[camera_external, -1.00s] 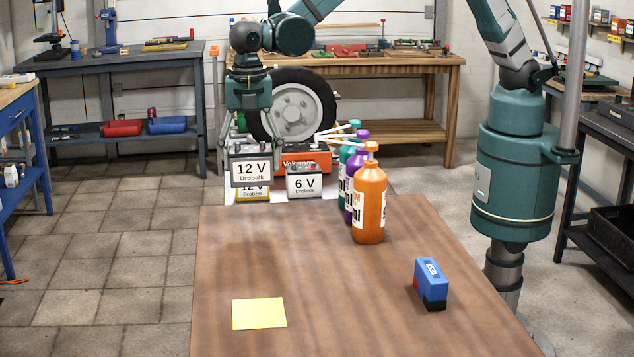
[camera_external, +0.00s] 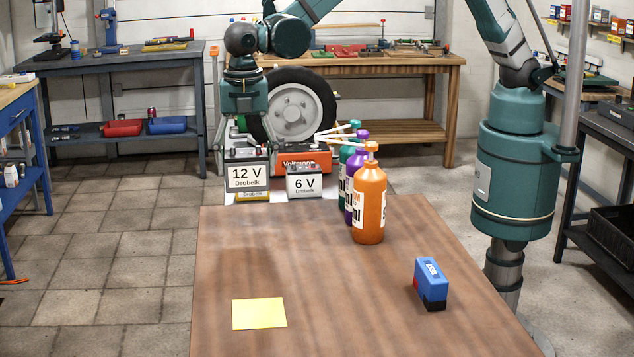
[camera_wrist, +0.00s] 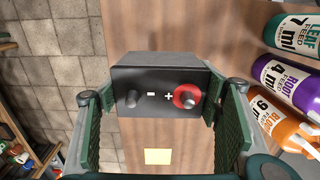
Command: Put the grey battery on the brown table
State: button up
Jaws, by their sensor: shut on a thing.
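In the wrist view, the battery's dark top (camera_wrist: 150,72) has a bare terminal and a red-ringed one. My gripper (camera_external: 246,146) is shut on the grey battery, with green pads at both its sides in the wrist view (camera_wrist: 163,105). A yellow-fronted battery (camera_external: 254,196) shows just under the grey one, mostly hidden. I cannot tell whether the two touch.
A 6 V battery (camera_external: 303,183) and an orange battery (camera_external: 318,160) stand to the right. Several bottles, the orange one (camera_external: 369,215) nearest, line the table's right side. A blue box (camera_external: 430,282) and yellow sheet (camera_external: 259,313) lie nearer. The table's middle is clear.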

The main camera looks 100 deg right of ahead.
aim_at(247, 187)
jog(key=shift+f, duration=3)
jog(key=shift+f+b, duration=0.4)
jog(key=shift+f, duration=1.5)
jog(key=shift+f, duration=0.15)
jog(key=o, duration=1.5)
notch_tip(247, 187, up, 12)
jog(key=shift+r+p, duration=0.2)
jog(key=shift+p, duration=0.25)
